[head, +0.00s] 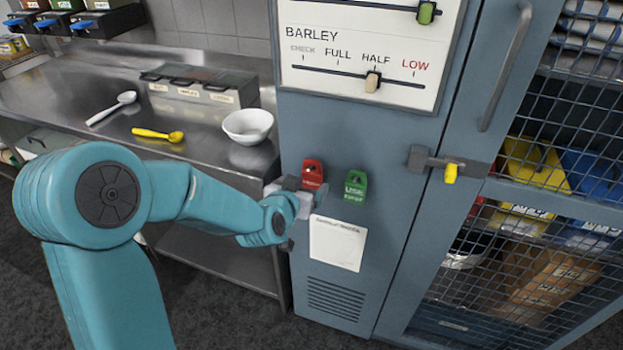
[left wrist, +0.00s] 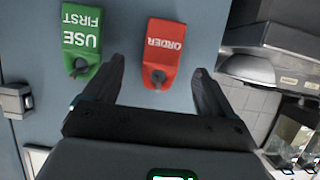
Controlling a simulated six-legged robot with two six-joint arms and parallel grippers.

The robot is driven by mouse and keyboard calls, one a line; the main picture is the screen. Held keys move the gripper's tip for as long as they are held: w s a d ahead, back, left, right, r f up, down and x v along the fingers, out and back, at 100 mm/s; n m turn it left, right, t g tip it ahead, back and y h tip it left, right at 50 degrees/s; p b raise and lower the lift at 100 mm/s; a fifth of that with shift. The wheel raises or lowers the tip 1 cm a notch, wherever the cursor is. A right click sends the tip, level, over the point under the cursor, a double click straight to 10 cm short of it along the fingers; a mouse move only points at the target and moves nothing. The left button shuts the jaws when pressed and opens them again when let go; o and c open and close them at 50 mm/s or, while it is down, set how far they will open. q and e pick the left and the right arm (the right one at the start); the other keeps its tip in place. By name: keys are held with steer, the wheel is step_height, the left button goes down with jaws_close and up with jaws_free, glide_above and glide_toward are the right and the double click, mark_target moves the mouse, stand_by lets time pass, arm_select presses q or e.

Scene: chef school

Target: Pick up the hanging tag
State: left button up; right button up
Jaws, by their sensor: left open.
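Two tags hang side by side on the front of the blue-grey cabinet. The red tag (head: 313,172) reads ORDER in the left wrist view (left wrist: 164,42). The green tag (head: 355,186) reads USE FIRST there (left wrist: 88,42). My left gripper (head: 292,190) is beside the red tag's lower left in the head view. In the left wrist view my open fingers (left wrist: 158,68) stand on either side of the red tag's lower end, with nothing held. The green tag lies outside the left finger. I cannot tell how far the fingertips are from the panel. My right gripper is not in view.
A white card (head: 338,243) is below the tags. A latch with a yellow knob (head: 450,173) is on the mesh door to the right. The steel counter (head: 205,135) at left holds a white bowl (head: 248,125), a white spoon (head: 112,107) and a yellow spoon (head: 158,134).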

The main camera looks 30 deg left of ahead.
mark_target(311, 176)
arm_select(q)
steer(key=x, duration=0.1)
steer(key=p+x, duration=0.1)
steer(key=x, duration=0.3)
steer(key=shift+w+a+r, duration=0.2)
steer(key=shift+a, duration=0.1)
steer(key=shift+s+d+r, duration=0.1)
steer(key=shift+c, duration=0.6)
steer(key=c, duration=1)
steer(key=shift+c, duration=0.4)
